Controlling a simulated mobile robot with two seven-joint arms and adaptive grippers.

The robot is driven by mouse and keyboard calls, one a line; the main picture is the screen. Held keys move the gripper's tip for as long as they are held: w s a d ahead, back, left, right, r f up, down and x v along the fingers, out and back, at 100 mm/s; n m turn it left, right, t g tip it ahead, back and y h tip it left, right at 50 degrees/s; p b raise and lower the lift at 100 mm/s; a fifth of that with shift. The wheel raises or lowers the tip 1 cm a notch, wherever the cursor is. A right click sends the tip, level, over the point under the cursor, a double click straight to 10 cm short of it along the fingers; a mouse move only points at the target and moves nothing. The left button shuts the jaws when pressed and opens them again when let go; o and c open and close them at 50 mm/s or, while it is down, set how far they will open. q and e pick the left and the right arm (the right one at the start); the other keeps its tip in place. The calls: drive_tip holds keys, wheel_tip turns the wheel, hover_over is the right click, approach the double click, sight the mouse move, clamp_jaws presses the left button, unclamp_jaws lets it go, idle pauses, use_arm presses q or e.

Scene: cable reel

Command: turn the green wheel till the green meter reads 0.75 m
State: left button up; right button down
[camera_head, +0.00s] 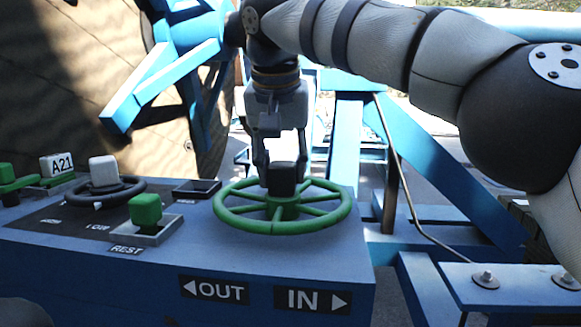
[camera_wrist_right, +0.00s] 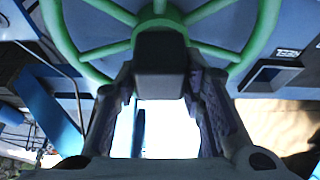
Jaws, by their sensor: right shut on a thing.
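The green wheel (camera_head: 240,222) lies flat on top of the blue console, with spokes and a green hub. A black block (camera_head: 283,180) stands up at its middle. My right gripper (camera_head: 281,168) comes down from above and is shut on this block, one finger on each side. In the right wrist view, the block (camera_wrist_right: 160,52) sits between the fingers (camera_wrist_right: 161,80), with the green rim and spokes (camera_wrist_right: 265,30) behind it. A small dark window (camera_head: 197,188) lies left of the wheel; no reading is legible on it. My left gripper is not in view.
The blue console (camera_head: 130,290) has OUT and IN arrow labels on its front. Left of the wheel stand a green-topped switch (camera_head: 146,209) marked REST and a white knob (camera_head: 103,170) on a dark ring. A large reel (camera_head: 165,110) and blue frame beams stand behind.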

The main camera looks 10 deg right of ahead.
idle(0.6)
drive_tip(key=c, duration=1)
unclamp_jaws()
drive_tip(key=shift+c, duration=0.2)
drive_tip(key=v, duration=0.4)
drive_tip(key=shift+s+a+r, duration=0.1)
drive_tip(key=shift+a+r, duration=0.05)
drive_tip(key=shift+r, duration=0.1)
drive_tip(key=shift+s+r, duration=0.25)
drive_tip(key=s+a, duration=0.3)
drive_tip(key=s, duration=0.8)
drive_tip(key=shift+s, duration=0.2)
